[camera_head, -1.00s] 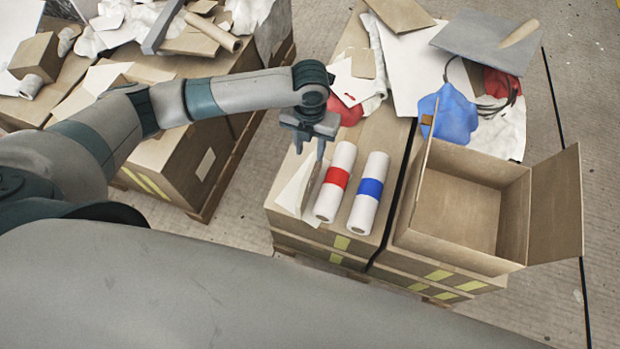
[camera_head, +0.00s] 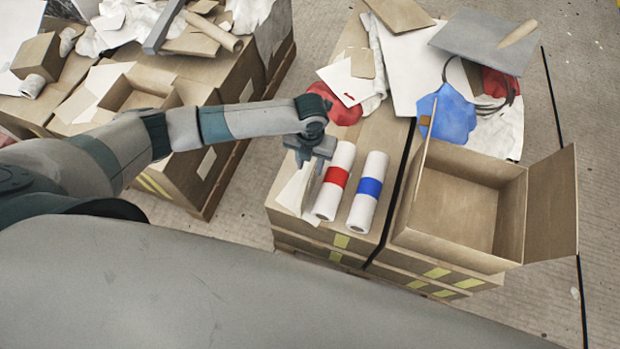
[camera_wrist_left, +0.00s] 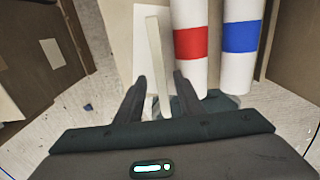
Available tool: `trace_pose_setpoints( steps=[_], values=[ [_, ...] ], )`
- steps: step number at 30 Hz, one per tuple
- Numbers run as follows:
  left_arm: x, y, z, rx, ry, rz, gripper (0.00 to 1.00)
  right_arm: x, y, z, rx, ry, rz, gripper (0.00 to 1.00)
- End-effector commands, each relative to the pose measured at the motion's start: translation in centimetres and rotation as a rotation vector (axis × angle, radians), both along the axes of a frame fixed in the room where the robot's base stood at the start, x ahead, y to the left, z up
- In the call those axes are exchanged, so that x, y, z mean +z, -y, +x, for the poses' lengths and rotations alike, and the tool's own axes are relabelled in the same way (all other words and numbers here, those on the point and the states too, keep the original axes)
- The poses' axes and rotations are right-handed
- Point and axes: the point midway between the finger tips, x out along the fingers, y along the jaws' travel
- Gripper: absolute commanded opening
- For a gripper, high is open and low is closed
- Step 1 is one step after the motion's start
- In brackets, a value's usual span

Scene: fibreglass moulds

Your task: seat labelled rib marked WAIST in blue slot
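A thin pale upright panel (camera_head: 296,190) stands at the left edge of the near carton stack, left of two white rolls. One roll has a red band (camera_head: 335,177), the other a blue band (camera_head: 369,187). My left gripper (camera_head: 308,166) is above the panel's far end, beside the red-banded roll. In the left wrist view its fingers (camera_wrist_left: 161,82) are spread, with the panel's pale edge (camera_wrist_left: 155,55) running between them, and a gap on each side. No lettering is readable on the panel, and no slot can be made out. My right gripper is out of view.
An open carton (camera_head: 455,205) stands right of the rolls. Behind lie a blue cloth (camera_head: 450,115), a red cloth (camera_head: 338,105), white sheets and a grey board (camera_head: 480,42). Another cluttered carton stack (camera_head: 185,165) stands at the left, across a floor gap.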

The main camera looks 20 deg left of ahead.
Motion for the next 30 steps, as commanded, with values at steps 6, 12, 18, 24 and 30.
trace_pose_setpoints(
  steps=[6,12,18,24,30],
  values=[
    [-1.9,0.2,-0.6,0.002,-0.004,0.000,0.34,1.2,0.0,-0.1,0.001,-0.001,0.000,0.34],
    [-4.3,0.2,-0.6,0.002,-0.002,0.000,0.34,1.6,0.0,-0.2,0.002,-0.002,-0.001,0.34],
    [-5.0,0.2,-0.6,0.000,-0.001,0.000,0.34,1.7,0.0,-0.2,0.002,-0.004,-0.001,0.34],
    [-5.0,0.2,-0.6,0.000,0.000,0.000,0.34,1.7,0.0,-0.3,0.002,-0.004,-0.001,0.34],
    [-5.0,0.2,-0.6,0.000,0.000,0.000,0.32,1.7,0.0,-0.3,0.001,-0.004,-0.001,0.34]
  ],
)
